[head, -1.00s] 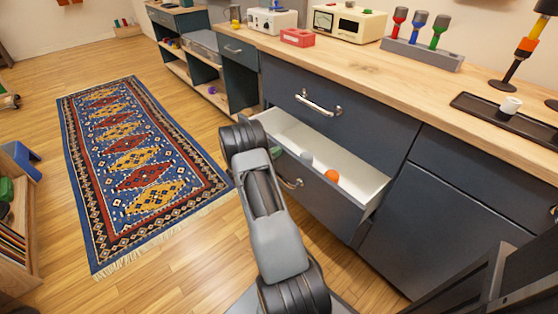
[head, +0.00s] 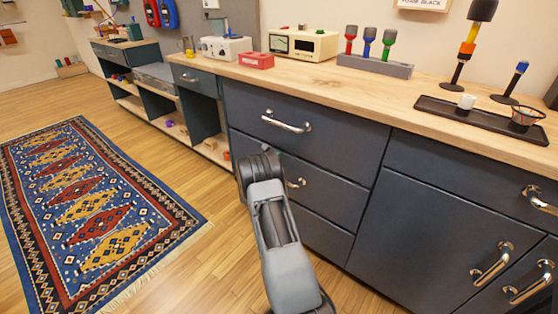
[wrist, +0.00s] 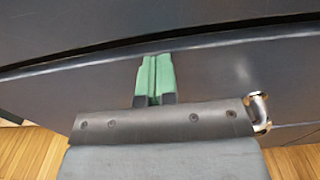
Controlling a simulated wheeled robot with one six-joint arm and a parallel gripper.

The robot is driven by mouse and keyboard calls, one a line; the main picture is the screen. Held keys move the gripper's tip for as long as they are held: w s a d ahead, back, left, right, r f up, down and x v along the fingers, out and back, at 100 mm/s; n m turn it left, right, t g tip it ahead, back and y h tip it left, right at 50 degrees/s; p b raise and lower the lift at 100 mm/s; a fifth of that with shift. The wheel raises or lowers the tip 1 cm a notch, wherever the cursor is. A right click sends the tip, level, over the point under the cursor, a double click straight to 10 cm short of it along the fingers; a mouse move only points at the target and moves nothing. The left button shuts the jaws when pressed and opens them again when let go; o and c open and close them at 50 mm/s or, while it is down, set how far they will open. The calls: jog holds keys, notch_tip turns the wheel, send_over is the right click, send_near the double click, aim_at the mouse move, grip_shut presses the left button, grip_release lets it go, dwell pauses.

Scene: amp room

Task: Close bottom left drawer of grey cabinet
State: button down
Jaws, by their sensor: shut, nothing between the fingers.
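The grey cabinet (head: 400,215) has a stack of drawers at its left end. The top drawer (head: 335,140) is flush, with a chrome handle. The drawer below it (head: 335,190) looks flush too, its handle partly behind my arm. The lowest front (head: 325,232) also looks flush, partly hidden by my arm. In the wrist view my gripper (wrist: 155,80) has its green fingers together, with nothing between them. They point at a dark drawer front (wrist: 220,75), at or very close to it; contact cannot be told. A chrome handle (wrist: 259,111) is to their right.
The wooden countertop (head: 340,90) holds a red box (head: 256,62), a cream device (head: 303,43) and a black tray (head: 480,117). A patterned rug (head: 90,215) lies on the floor at left. Bare floor (head: 200,270) is between rug and cabinet.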

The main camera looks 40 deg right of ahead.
jog(key=shift+d+r, duration=0.2)
jog(key=shift+d, duration=0.15)
jog(key=shift+a, duration=0.15)
jog(key=s+a+p, duration=0.2)
jog(key=a+p, duration=0.1)
jog(key=a, duration=1.1)
jog(key=s+a+r+m+g+y+p, duration=0.1)
jog(key=s+a+r+m+y+p, duration=0.2)
jog(key=r, duration=0.4)
jog(key=s+a+r+m+g+y+p, duration=0.1)
jog(key=s+r+m+g+p, duration=0.15)
jog(key=s+r+p, duration=0.4)
jog(key=s+a+r+m+g+y+p, duration=0.1)
jog(key=a+r+m+y+p, duration=0.2)
jog(key=r, duration=0.6)
jog(key=s+a+r+m+t+y+p, duration=0.2)
jog(key=s+a+r+m+y+p, duration=0.3)
jog(key=s+a+r+p, duration=0.2)
jog(key=s+a+r+m+t+y+p, duration=0.3)
jog(key=s+a+r+m+y+p, duration=0.2)
jog(key=a+r, duration=0.7)
jog(key=s+r+m+p, duration=0.1)
jog(key=s+p, duration=0.1)
jog(key=p, duration=0.1)
jog(key=shift+s+y, duration=0.4)
jog(key=shift+a+r, duration=0.1)
